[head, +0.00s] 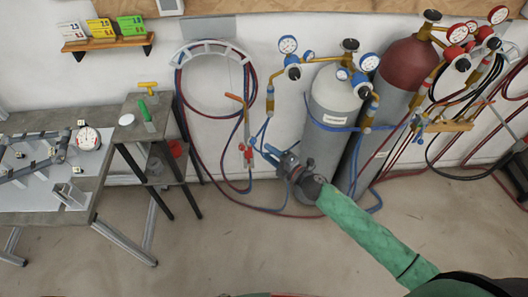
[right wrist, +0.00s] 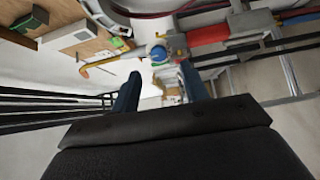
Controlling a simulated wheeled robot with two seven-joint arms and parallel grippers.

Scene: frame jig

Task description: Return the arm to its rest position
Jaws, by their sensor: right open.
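My right arm, in a green sleeve, reaches in from the lower right of the head view. Its gripper (head: 268,153) has blue fingers and hovers in front of the grey gas cylinder (head: 323,113), beside a hanging torch (head: 247,150) with red and blue hoses. In the right wrist view the gripper (right wrist: 160,82) shows two blue fingers spread apart with nothing held between them. A blue and red fitting (right wrist: 160,54) shows beyond the fingertips; I cannot tell its distance. My left gripper is not in view.
A work table (head: 100,182) with a clamped frame and a round dial (head: 88,138) stands at left. A small side stand (head: 133,107) is beside it. A red-topped cylinder (head: 408,62), gauges and hoses crowd the right. The floor (head: 250,245) in front is clear.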

